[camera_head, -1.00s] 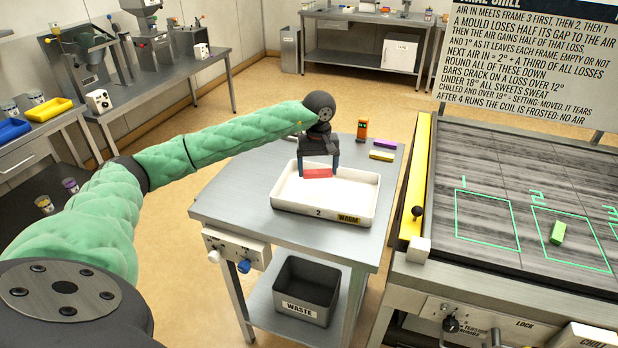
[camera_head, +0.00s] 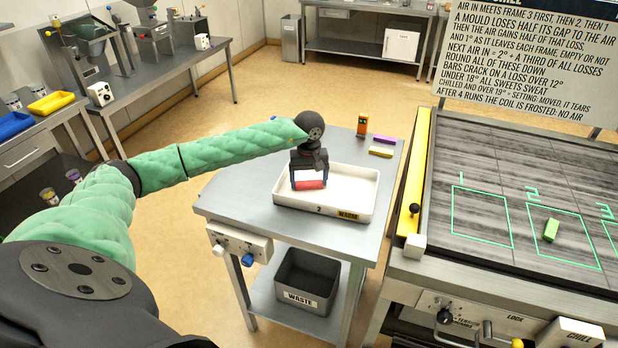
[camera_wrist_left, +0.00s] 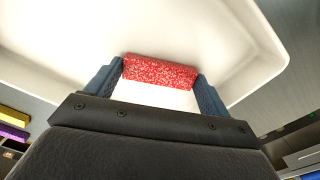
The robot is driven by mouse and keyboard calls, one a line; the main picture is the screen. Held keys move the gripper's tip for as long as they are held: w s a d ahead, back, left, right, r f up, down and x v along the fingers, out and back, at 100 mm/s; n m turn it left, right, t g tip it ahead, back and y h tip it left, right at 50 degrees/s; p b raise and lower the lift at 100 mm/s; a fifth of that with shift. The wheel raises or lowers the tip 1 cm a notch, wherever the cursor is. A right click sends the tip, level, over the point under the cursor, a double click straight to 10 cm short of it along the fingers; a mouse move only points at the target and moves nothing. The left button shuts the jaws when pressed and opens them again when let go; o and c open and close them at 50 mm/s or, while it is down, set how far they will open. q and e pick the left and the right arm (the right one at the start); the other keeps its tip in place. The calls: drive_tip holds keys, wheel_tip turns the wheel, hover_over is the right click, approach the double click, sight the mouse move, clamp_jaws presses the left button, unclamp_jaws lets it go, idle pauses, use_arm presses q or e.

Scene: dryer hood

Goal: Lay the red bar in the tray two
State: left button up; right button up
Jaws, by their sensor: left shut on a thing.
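The red bar (camera_head: 310,184) is held between the fingers of my left gripper (camera_head: 309,178). In the left wrist view the speckled red bar (camera_wrist_left: 160,71) spans between the two blue fingertips of my left gripper (camera_wrist_left: 162,75). The white tray two (camera_head: 362,186), with a "2" and a "WARM" label on its front, stands on the steel table. The bar is over the left part of the tray; I cannot tell whether it touches the tray floor. My right gripper is not in view.
On the steel table (camera_head: 235,190) behind the tray are an orange device (camera_head: 362,125), a purple bar (camera_head: 385,141) and a yellow bar (camera_head: 380,151). A grey waste bin (camera_head: 307,280) sits on the lower shelf.

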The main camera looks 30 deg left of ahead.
sight(309, 183)
use_arm(q)
drive_tip(key=shift+f, duration=0.15)
drive_tip(key=o, duration=0.9)
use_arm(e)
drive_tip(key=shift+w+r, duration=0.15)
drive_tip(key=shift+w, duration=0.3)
use_arm(q)
drive_tip(key=shift+r, duration=0.2)
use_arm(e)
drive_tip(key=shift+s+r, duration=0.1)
use_arm(q)
drive_tip(key=shift+r+b, duration=0.1)
drive_tip(key=shift+b, duration=0.2)
wheel_tip(309, 183, up, 4)
drive_tip(key=shift+f+b, duration=0.1)
drive_tip(key=shift+b, duration=1)
wheel_tip(309, 183, up, 8)
drive_tip(key=b, duration=0.3)
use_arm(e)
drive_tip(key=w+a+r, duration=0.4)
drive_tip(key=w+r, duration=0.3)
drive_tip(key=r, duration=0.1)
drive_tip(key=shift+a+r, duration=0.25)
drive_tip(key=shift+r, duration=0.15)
